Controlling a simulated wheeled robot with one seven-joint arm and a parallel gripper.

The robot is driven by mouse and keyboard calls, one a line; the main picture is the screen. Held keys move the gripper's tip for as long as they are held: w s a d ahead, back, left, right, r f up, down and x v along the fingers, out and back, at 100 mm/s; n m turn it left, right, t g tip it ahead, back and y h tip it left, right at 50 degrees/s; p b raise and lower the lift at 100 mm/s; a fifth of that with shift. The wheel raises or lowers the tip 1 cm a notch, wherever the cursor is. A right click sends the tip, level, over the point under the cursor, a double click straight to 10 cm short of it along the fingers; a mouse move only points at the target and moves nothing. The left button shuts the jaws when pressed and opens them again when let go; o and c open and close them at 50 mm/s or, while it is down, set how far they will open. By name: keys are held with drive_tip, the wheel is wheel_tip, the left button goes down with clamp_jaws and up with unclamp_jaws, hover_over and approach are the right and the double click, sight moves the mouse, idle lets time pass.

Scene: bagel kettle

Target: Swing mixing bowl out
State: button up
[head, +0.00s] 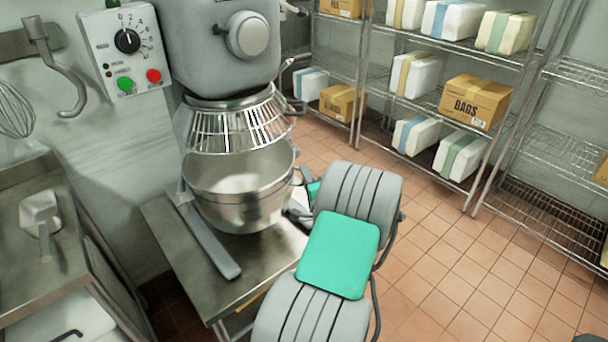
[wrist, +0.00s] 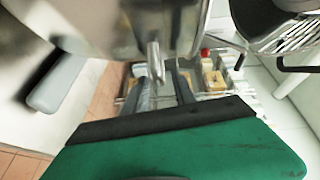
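The steel mixing bowl (head: 240,205) sits under the mixer head, below the wire guard (head: 235,125), with its pale inside showing at the front. In the wrist view the bowl (wrist: 110,25) fills the top, and a short metal peg (wrist: 153,62) sticks out from its underside. My gripper (wrist: 160,88) is open, its two dark fingers apart with the peg between or just beyond their tips; I cannot tell whether they touch it. In the head view my gripper (head: 298,212) is beside the bowl's right side, partly hidden by my arm.
The mixer (head: 225,50) stands on a steel table (head: 175,235), with a grey bar (head: 210,240) left of the bowl. A control box (head: 125,50) is on the wall. Wire shelves (head: 450,45) with boxes stand at the back. Tiled floor is clear on the right.

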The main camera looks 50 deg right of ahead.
drive_tip(key=shift+w+d, duration=0.4)
drive_tip(key=shift+w, duration=0.2)
drive_tip(key=shift+c, duration=0.5)
drive_tip(key=c, duration=0.6)
drive_tip(key=shift+f, duration=0.1)
clamp_jaws()
